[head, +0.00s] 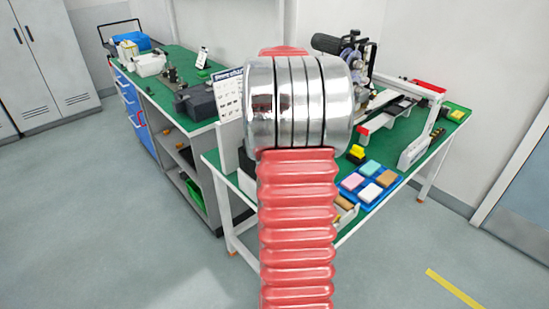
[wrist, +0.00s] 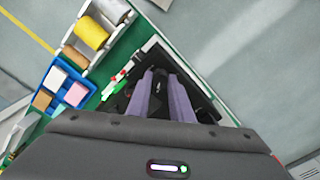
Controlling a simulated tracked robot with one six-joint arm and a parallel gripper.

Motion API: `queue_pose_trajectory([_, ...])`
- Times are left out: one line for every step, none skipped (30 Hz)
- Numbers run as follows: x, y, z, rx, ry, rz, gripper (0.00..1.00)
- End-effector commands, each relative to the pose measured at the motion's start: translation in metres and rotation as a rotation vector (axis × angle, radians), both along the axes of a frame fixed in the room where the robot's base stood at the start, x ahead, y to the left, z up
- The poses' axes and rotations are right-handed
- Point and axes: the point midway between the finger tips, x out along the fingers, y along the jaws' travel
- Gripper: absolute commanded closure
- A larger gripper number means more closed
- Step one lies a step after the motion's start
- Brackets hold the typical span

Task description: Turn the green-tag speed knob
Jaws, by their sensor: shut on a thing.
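In the wrist view my gripper (wrist: 158,77) has its two purple-grey fingers pointing down onto a dark device (wrist: 200,95) on the green table. The fingers are closed around a narrow dark part between them, which I take to be the speed knob (wrist: 158,88); the fingers hide most of it. A small green patch (wrist: 122,88), perhaps the green tag, shows just left of the fingers, beside a red and white strip (wrist: 114,78). In the head view my own red arm covers the gripper and the knob.
A blue tray (wrist: 45,84) with coloured blocks and a white holder with yellow and grey spools (wrist: 92,33) lie left of the gripper. In the head view a white sign (head: 229,95) and a bench (head: 180,62) stand left of my arm.

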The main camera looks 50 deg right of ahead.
Motion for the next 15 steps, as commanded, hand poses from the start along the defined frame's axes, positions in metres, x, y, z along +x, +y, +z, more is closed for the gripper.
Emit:
queue_pose_trajectory([0.0009,-0.0003,0.0009,-0.002,-0.003,-0.006,1.0])
queue_pose_trajectory([0.0009,-0.0003,0.0009,-0.002,-0.003,-0.008,1.0])
queue_pose_trajectory([0.0009,-0.0003,0.0009,-0.002,-0.003,-0.009,1.0])
queue_pose_trajectory([0.0008,-0.0003,0.0009,-0.002,-0.003,-0.01,1.0])
queue_pose_trajectory([0.0008,-0.0003,0.0009,-0.002,-0.003,-0.01,1.0])
queue_pose_trajectory([0.0009,-0.0003,0.0009,-0.002,-0.003,-0.01,1.0])
queue_pose_trajectory([0.0008,-0.0003,0.0009,-0.001,-0.003,-0.01,1.0])
queue_pose_trajectory([0.0008,-0.0003,0.0009,-0.001,-0.003,-0.01,1.0])
queue_pose_trajectory([0.0008,-0.0003,0.0009,-0.001,-0.003,-0.01,1.0])
queue_pose_trajectory([0.0008,-0.0002,0.001,-0.001,-0.003,-0.01,1.0])
queue_pose_trajectory([0.0008,-0.0002,0.001,-0.001,-0.003,-0.01,1.0])
queue_pose_trajectory([0.0008,-0.0002,0.001,-0.001,-0.003,-0.01,1.0])
queue_pose_trajectory([0.0008,-0.0002,0.001,-0.001,-0.003,-0.01,0.79])
queue_pose_trajectory([0.0008,-0.0002,0.0009,-0.001,-0.003,-0.01,0.77])
queue_pose_trajectory([0.0006,-0.0002,0.0009,-0.001,-0.003,-0.01,0.74])
